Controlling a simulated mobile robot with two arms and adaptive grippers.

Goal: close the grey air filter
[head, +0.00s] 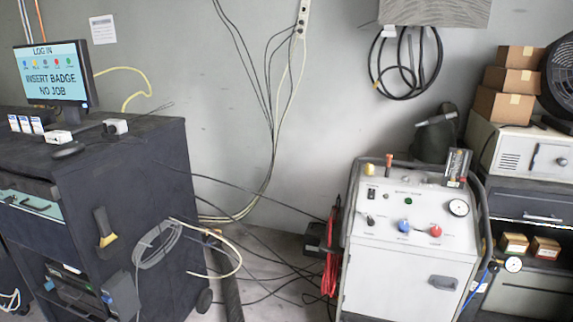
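I cannot pick out a grey air filter for certain. A grey, finely ribbed panel (435,12) hangs on the wall at the top right, cut off by the picture's upper edge; I cannot tell if it is the filter or whether it opens. Neither of my grippers shows in the head view.
A white wheeled machine (405,275) with knobs and a gauge stands at centre right. A dark cabinet (145,190) with a monitor (52,75) stands left. Cardboard boxes (505,105) and a fan (562,75) are far right. Cables (265,240) cover the floor between cabinet and machine.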

